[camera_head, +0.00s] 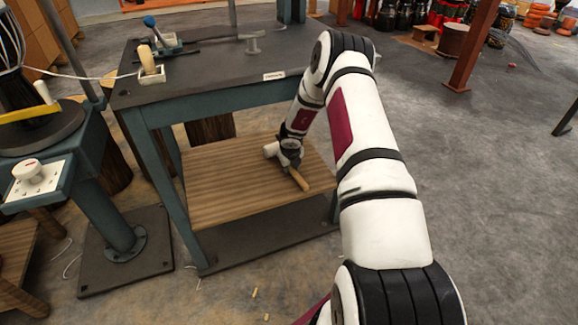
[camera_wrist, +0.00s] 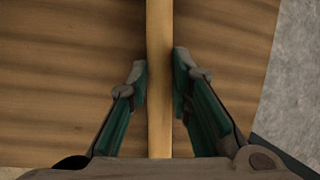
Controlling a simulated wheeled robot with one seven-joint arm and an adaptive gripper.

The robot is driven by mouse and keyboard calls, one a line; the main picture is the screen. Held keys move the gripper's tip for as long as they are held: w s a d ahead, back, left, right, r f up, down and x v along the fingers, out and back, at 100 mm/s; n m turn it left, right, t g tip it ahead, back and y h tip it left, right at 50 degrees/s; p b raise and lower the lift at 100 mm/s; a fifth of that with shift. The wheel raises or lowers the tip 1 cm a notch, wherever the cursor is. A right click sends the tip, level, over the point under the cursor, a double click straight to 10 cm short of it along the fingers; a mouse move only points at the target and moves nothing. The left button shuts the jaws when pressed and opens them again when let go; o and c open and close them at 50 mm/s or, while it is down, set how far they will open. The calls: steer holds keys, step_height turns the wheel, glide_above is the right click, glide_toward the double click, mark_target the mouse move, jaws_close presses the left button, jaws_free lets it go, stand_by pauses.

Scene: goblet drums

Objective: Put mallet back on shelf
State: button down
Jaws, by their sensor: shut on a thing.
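The mallet has a pale head (camera_head: 270,150) and a light wooden handle (camera_head: 299,180). It is at the striped wooden lower shelf (camera_head: 215,195) of the blue-grey table; I cannot tell whether it touches the boards. My gripper (camera_head: 290,160) is shut on the mallet's handle, between head and handle end. In the wrist view the handle (camera_wrist: 159,30) runs straight up between the two fingers of my gripper (camera_wrist: 160,72), with the shelf boards (camera_wrist: 60,60) behind it. The mallet head is out of the wrist view.
The dark tabletop (camera_head: 190,82) lies over the shelf's rear part and carries a blue-knobbed tool (camera_head: 150,22) and a wooden-handled piece (camera_head: 147,60). A table leg (camera_head: 160,185) stands at the shelf's left. A pedestal stand (camera_head: 115,215) is further left. Grey floor (camera_head: 480,180) is open on the right.

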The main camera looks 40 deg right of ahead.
steer(key=c, duration=1.4)
jaws_free()
steer(key=shift+o, duration=0.2)
steer(key=shift+r, duration=0.1)
steer(key=v, duration=1.1)
steer(key=shift+s+r, duration=0.2)
steer(key=shift+r, duration=0.15)
steer(key=shift+a, duration=0.1)
